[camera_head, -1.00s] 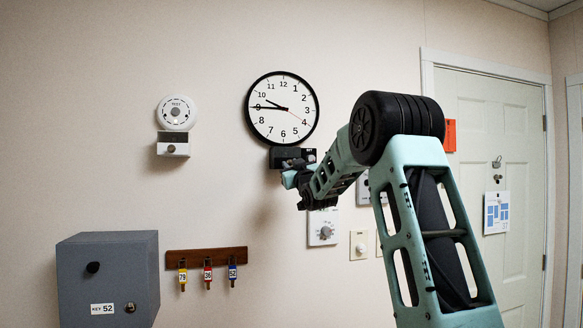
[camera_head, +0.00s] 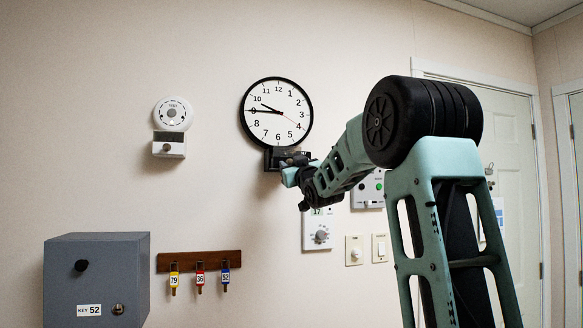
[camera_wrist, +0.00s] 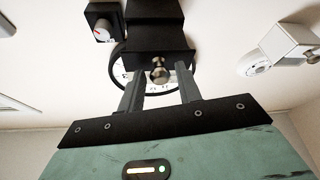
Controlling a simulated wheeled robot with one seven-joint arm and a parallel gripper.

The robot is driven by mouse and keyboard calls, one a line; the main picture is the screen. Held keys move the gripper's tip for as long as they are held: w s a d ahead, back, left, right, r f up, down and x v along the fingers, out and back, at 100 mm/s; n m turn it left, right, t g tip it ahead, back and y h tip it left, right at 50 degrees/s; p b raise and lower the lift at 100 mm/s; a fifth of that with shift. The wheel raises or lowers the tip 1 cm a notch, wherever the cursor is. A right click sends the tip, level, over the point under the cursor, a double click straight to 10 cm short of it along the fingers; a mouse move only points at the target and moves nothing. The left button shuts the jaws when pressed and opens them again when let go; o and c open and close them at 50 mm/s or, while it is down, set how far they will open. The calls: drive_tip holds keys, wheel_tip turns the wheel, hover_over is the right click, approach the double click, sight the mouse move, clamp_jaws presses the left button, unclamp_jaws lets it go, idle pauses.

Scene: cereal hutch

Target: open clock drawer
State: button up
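The round wall clock (camera_head: 276,112) hangs on the wall with a small black drawer box (camera_head: 270,161) under it. In the head view my gripper (camera_head: 291,177) is at the box's front right, and my arm hides part of the box. In the wrist view the black drawer (camera_wrist: 160,38) has a round metal knob (camera_wrist: 159,73), with the clock rim (camera_wrist: 116,72) behind. My gripper (camera_wrist: 159,82) is open, its two fingers apart on either side of the knob with gaps showing. I cannot tell how far the drawer is out.
A white alarm (camera_head: 173,114) with a small knobbed box (camera_head: 168,145) is left of the clock. A grey key box (camera_head: 95,280) and a key rack (camera_head: 198,260) are below. A thermostat (camera_head: 318,231) and switches (camera_head: 354,250) are under the arm. A door is at right.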

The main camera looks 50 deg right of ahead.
drive_tip(key=shift+o, duration=0.3)
drive_tip(key=b+v, duration=0.7)
drive_tip(key=v, duration=1)
drive_tip(key=shift+s+a, duration=0.2)
